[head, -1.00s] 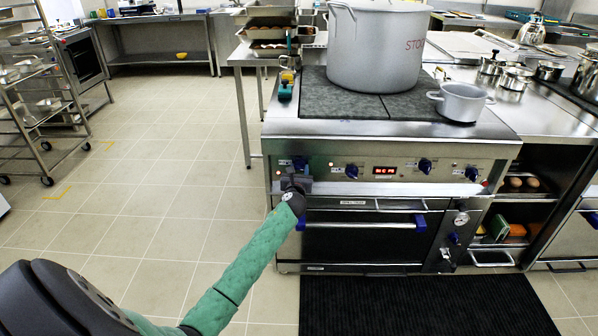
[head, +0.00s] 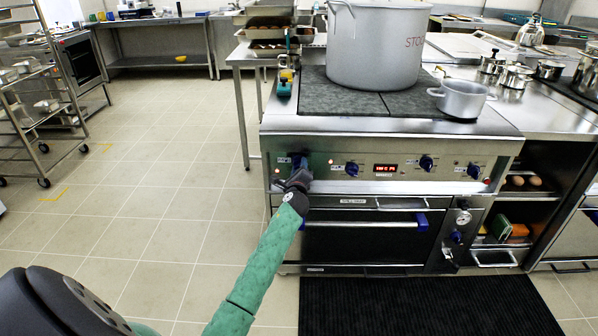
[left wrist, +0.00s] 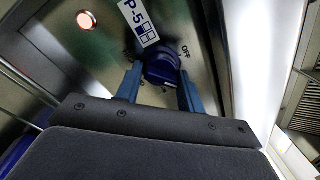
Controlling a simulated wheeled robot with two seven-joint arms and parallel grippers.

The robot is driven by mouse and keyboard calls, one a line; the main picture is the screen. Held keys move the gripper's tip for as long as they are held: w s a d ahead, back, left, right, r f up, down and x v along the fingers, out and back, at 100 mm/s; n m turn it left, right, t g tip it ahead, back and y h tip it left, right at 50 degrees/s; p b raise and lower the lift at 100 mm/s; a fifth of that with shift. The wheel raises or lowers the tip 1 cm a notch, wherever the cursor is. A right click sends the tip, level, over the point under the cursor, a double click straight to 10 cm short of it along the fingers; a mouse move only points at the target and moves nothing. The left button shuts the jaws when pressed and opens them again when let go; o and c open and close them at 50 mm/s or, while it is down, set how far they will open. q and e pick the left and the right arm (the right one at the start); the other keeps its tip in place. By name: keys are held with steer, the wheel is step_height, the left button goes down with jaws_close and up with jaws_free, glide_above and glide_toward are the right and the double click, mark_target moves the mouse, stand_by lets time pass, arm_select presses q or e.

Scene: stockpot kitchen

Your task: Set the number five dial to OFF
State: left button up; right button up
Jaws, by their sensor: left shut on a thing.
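The number five dial is a blue knob (left wrist: 161,66) beside a white P-5 label (left wrist: 139,20) in the left wrist view. An OFF mark (left wrist: 186,52) is printed on the panel to its right. My left gripper (left wrist: 156,88) has its two blue fingers on either side of the knob and is shut on it. In the head view my left gripper (head: 297,172) is at the leftmost knob of the stove's front panel and hides most of that knob. The knob's pointer is hard to read. My right gripper is not in view.
Other blue knobs (head: 352,169) and a red display (head: 386,168) lie along the panel. A lit red lamp (left wrist: 85,20) is near the label. An oven handle (head: 365,224) runs below. A large stockpot (head: 377,45) and a small pot (head: 461,98) stand on top.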

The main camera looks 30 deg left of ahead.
arm_select(q)
steer(key=n+b, duration=0.2)
steer(key=n, duration=0.4)
steer(key=shift+f+n+y, duration=0.1)
steer(key=shift+n+y, duration=0.3)
steer(key=shift+n+g+b, duration=0.3)
steer(key=shift+n+b, duration=0.1)
steer(key=shift+n, duration=1.6)
steer(key=o, duration=1)
steer(key=shift+s+d, duration=0.1)
steer(key=v, duration=0.7)
steer(key=shift+s+d, duration=0.2)
steer(key=shift+s, duration=0.05)
